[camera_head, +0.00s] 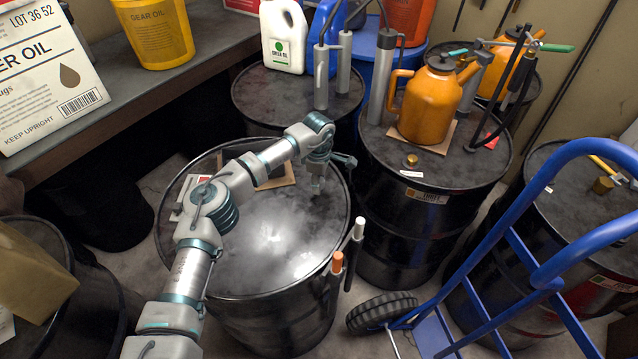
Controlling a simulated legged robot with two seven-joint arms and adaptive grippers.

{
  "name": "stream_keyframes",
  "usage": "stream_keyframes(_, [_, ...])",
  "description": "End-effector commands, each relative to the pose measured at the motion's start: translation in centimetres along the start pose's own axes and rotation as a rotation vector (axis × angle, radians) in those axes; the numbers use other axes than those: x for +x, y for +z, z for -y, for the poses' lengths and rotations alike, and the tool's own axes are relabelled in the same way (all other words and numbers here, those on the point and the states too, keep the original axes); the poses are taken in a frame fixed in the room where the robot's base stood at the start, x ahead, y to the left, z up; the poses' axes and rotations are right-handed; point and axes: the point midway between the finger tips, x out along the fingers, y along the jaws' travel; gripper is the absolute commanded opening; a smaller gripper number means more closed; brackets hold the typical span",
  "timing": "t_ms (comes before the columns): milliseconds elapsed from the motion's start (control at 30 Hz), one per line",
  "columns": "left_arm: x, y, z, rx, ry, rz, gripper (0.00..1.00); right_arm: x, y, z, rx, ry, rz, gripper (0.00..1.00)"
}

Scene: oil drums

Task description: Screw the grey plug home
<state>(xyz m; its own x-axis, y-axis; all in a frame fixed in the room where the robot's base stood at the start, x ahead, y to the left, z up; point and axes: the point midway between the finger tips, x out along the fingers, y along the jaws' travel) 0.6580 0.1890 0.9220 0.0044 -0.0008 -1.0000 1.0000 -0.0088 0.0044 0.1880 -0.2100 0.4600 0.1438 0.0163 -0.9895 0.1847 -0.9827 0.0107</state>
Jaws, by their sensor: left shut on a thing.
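A black oil drum (262,262) stands in the middle, with a glossy, smudged lid. My left arm reaches over it from the lower left. My left gripper (317,180) points down at the right part of the lid, near the rim, and is shut on a small grey piece, which I take to be the grey plug (316,189). The gripper hides most of the plug and the opening under it, so I cannot tell how deep it sits or whether it is straight. My right gripper is not in view.
Behind stands a drum with an orange oil can (428,103), pumps and a brass plug (411,160). A blue hand truck (540,270) fills the right. A shelf with a yellow bucket (158,30) is upper left.

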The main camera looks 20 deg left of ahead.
Motion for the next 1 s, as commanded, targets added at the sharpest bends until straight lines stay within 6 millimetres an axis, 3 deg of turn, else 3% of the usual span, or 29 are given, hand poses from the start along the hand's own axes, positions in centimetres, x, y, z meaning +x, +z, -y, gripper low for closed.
stream_keyframes(33, [0.6,0.0,0.0,0.076,-0.004,0.001,0.0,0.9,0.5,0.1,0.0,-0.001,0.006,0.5])
stream_keyframes(167, [0.5,0.0,0.1,0.215,-0.004,0.002,0.0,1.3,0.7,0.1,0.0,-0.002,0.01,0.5])
stream_keyframes(400, [0.2,0.0,0.1,0.241,-0.003,0.002,0.0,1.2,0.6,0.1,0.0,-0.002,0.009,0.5])
stream_keyframes(433, [0.2,0.0,0.1,0.24,-0.003,0.002,0.37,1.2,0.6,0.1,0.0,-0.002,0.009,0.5])
stream_keyframes(533, [0.2,0.0,0.1,0.239,-0.003,0.002,0.62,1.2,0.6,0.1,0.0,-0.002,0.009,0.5])
stream_keyframes(867, [0.0,0.0,0.0,0.216,-0.001,0.002,0.64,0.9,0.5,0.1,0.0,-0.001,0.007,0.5])
stream_keyframes(1000, [-0.6,0.0,0.0,0.019,0.001,0.0,0.64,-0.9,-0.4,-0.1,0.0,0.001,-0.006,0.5])
